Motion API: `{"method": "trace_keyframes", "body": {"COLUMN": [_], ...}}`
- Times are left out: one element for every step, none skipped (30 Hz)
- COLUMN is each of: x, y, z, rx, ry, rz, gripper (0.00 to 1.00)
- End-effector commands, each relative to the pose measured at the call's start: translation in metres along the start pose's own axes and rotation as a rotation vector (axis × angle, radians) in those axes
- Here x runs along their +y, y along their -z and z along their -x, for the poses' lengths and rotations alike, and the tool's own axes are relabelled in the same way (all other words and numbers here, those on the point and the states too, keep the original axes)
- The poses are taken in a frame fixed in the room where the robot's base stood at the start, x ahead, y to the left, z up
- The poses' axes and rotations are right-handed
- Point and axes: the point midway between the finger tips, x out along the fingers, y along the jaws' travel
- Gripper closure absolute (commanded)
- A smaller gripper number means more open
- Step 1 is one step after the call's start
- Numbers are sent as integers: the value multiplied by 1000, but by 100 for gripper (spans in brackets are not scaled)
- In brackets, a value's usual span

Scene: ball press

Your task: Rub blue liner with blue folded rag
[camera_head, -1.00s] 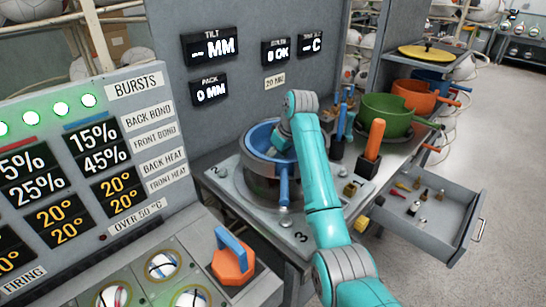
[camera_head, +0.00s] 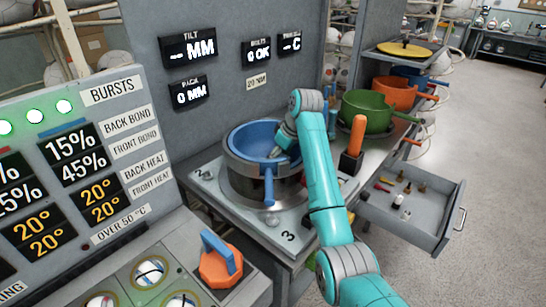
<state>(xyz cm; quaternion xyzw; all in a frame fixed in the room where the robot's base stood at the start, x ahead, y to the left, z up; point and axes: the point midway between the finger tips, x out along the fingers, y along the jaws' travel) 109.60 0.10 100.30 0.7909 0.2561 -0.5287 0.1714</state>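The blue liner (camera_head: 248,138) is an open bowl with a blue handle (camera_head: 269,186) at its front. It sits in a grey metal ring (camera_head: 240,175) on the press plate. My teal arm reaches in from the lower right, and my gripper (camera_head: 282,151) points down inside the liner at its right side. The fingers are small and partly hidden by my arm and wrist, so I cannot see whether they are open or shut. I cannot make out the blue folded rag, nor whether the fingertips touch the liner.
Green (camera_head: 366,111) and orange (camera_head: 397,92) pans stand on the shelf at right. An orange-handled tool (camera_head: 353,146) stands near my arm. An open drawer (camera_head: 420,212) with small parts juts out at right. A control panel (camera_head: 75,160) and an orange knob (camera_head: 220,266) are at left.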

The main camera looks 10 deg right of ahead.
Motion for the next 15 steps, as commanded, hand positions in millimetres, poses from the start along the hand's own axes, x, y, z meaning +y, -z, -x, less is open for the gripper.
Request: {"method": "trace_keyframes", "body": {"x": [0, 0, 0, 0, 0, 0, 0, 0, 0, 0, 0, 0, 0, 0, 0], "y": [0, 0, 0, 0, 0, 0, 0, 0, 1, 1, 1, 2, 3, 4, 5], "z": [0, 0, 0, 0, 1, 1, 1, 1, 1, 2, 3, 5, 6, 8, 11], "rx": [0, 1, 1, 1, 1, 1, 1, 1, 1, 1, 2, 2, 2, 2, 2], "ry": [0, 0, 0, 0, 0, 0, 0, 0, 0, 0, 0, 0, 0, 0, 0], "rz": [0, 1, 1, 1, 1, 1, 1, 1, 1, 1, 2, 2, 2, 2, 2], "gripper": [56, 56, 56, 56, 56, 56, 56, 56, 56, 56, 56, 56, 56, 56, 56]}}
